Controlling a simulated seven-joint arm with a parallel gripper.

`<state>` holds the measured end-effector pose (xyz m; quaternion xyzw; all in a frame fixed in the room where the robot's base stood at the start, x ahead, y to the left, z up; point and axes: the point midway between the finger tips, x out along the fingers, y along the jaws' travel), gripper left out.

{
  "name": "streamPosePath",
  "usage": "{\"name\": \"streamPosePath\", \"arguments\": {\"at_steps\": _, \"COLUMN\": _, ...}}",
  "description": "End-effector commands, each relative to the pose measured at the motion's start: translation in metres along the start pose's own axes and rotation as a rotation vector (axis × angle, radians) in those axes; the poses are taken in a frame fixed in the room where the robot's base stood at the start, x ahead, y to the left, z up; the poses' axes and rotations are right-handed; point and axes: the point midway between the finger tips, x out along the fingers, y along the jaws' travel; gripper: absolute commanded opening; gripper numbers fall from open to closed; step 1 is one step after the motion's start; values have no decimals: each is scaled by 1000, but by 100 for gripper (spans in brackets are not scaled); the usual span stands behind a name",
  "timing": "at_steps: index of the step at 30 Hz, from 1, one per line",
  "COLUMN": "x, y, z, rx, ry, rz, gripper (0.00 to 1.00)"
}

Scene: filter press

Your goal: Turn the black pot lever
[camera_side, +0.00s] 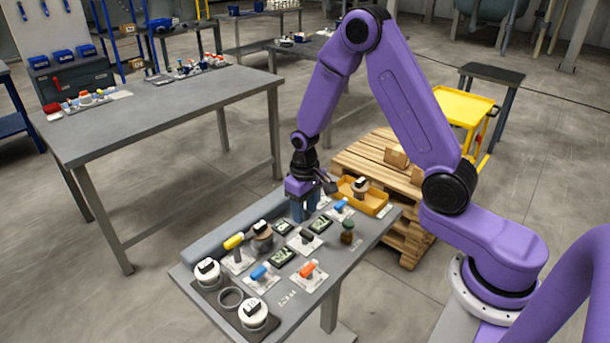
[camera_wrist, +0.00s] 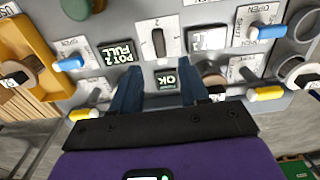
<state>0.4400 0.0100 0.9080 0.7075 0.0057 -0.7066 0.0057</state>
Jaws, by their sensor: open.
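The black pot lever (camera_side: 306,236) is on a white plate near the middle of the grey panel table. In the wrist view, the black lever (camera_wrist: 158,42) stands in line with the picture's vertical, just beyond my fingertips. My gripper (camera_side: 303,217) points down over the panel, behind the black lever, with its blue fingers apart. In the wrist view, my open gripper (camera_wrist: 159,68) has nothing between its fingers, and a small screen reading OK (camera_wrist: 167,80) shows in the gap. A screen reading POT 2 FULL (camera_wrist: 118,52) is left of the lever.
Other levers are close by: blue (camera_side: 259,272), orange (camera_side: 307,270), yellow (camera_side: 234,241) and another blue (camera_side: 341,204). A green knob (camera_side: 347,226) stands right of the black lever. A yellow tray (camera_side: 375,207) is at the right, and white pots (camera_side: 253,312) stand at the front left.

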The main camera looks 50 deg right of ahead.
Motion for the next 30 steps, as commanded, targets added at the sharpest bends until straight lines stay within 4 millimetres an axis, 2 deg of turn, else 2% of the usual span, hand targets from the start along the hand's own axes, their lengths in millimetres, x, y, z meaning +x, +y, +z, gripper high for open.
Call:
{"name": "streamPosePath", "arguments": {"at_steps": 9, "x": -58, "y": 0, "z": -1, "rx": 0, "ry": 6, "rz": 0, "gripper": 45}}
{"name": "streamPosePath", "arguments": {"at_steps": 16, "x": -92, "y": 0, "z": -1, "rx": -1, "ry": 5, "rz": 0, "gripper": 45}}
{"name": "streamPosePath", "arguments": {"at_steps": 21, "x": -104, "y": 0, "z": 0, "rx": -1, "ry": 2, "rz": 0, "gripper": 45}}
{"name": "streamPosePath", "arguments": {"at_steps": 30, "x": -106, "y": 0, "z": 0, "rx": -1, "ry": 0, "rz": 0, "gripper": 45}}
